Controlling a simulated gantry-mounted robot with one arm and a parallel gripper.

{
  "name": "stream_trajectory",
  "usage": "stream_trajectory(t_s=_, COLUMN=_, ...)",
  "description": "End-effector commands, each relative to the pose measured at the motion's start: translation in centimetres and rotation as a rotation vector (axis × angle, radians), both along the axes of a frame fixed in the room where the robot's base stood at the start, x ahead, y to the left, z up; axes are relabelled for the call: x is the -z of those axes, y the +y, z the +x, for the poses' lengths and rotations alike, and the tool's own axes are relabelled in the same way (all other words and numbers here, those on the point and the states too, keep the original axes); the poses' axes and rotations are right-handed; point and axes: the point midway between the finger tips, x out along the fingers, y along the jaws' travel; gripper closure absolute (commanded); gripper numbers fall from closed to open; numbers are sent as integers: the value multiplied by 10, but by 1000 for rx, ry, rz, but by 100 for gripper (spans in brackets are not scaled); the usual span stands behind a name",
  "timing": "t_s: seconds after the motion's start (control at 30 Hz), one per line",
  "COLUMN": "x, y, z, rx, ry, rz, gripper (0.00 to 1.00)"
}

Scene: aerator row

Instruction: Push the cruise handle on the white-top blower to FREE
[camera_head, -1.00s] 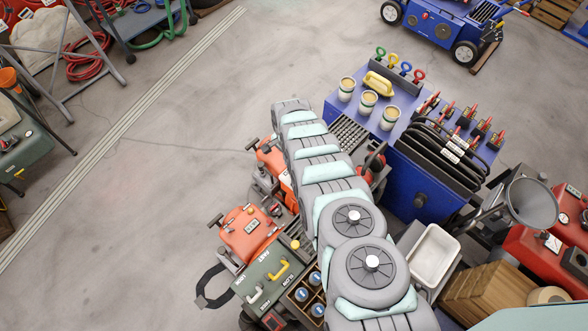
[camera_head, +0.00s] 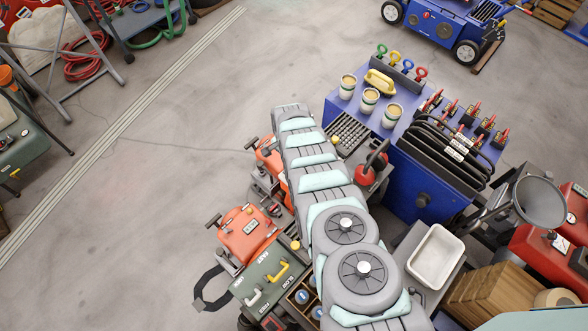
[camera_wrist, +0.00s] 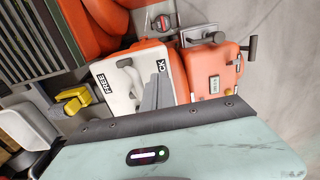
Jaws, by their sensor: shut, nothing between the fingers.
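In the wrist view, the white-top blower (camera_wrist: 112,98) has a white panel on an orange body. Its white cruise handle (camera_wrist: 128,72) lies on the panel between a FREE label (camera_wrist: 104,77) and a partly covered label ending in CK (camera_wrist: 155,77). My gripper (camera_wrist: 157,84) shows as narrow grey fingers, shut and empty, over the panel on the CK side of the handle. I cannot tell whether the fingers touch the handle. In the head view, my arm hides the white top and my gripper.
An orange-top blower (camera_head: 247,232) stands beside it, and its top also shows in the wrist view (camera_wrist: 210,70). A green cabinet (camera_head: 263,285) with yellow and white handles is in front. A blue cabinet (camera_head: 410,190) stands to the right.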

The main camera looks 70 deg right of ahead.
Motion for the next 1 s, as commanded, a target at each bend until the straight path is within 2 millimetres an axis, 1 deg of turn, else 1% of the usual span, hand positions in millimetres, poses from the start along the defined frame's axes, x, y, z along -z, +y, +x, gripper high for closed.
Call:
stream_trajectory(t_s=0.03, x=4, y=0, z=0, rx=0, ry=0, rz=0, gripper=100)
stream_trajectory(t_s=0.23, x=10, y=0, z=-1, rx=1, ry=1, rz=-1, gripper=100)
stream_trajectory(t_s=0.57, x=8, y=0, z=-1, rx=1, ry=1, rz=0, gripper=100)
stream_trajectory(t_s=1.0, x=6, y=4, z=-12, rx=0, ry=0, rz=-1, gripper=100)
